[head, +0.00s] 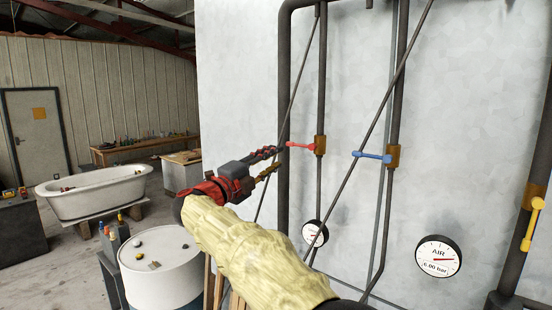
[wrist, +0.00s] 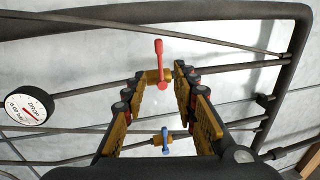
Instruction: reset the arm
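My gripper (head: 277,161) is raised in front of the pale wall, at the end of my arm in its yellowish sleeve. In the wrist view my gripper (wrist: 160,74) has its two fingers spread apart, with nothing held between them. A red valve lever (head: 300,146) on a brass body is just past the fingertips in the head view. In the wrist view the red lever (wrist: 159,62) shows beyond the gap between the fingertips. Whether a finger touches it, I cannot tell.
A blue lever (head: 372,156) and a yellow lever (head: 533,222) sit on other pipes. An AIR gauge (head: 438,257) reads 6.00 bar. Diagonal rods (head: 375,120) cross before the wall. A white drum (head: 160,275) stands near my arm; a white tub (head: 95,193) is farther left.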

